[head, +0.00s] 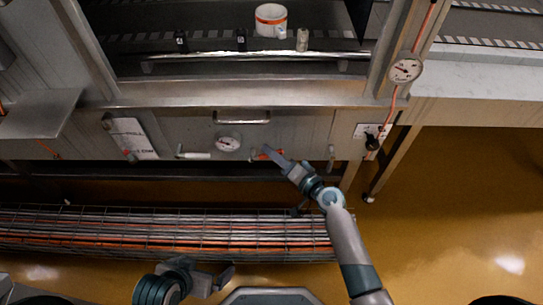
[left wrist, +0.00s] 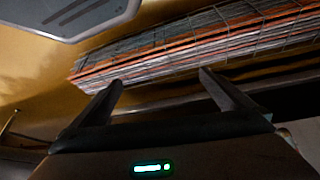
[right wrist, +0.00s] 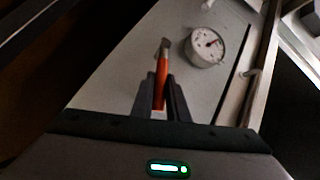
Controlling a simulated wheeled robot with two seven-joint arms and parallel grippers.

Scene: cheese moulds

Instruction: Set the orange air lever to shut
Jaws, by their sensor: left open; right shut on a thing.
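The orange air lever (right wrist: 161,78) is on the grey front panel. In the right wrist view it stands between the fingers of my right gripper (right wrist: 161,98), which is shut on it. In the head view the lever (head: 258,157) shows only in part, just left of my right gripper's tips (head: 270,152). A round pressure gauge (head: 228,144) sits beside it on the panel. My left gripper (left wrist: 155,82) is open and empty, low in front of the cable tray; it also shows at the bottom of the head view (head: 215,275).
A white-handled lever (head: 193,155) is left of the gauge. A bar handle (head: 242,117) is above. A wire tray of cables (head: 150,232) runs low along the front. A second gauge (head: 405,69) is on the right post. The floor (head: 460,220) at right is clear.

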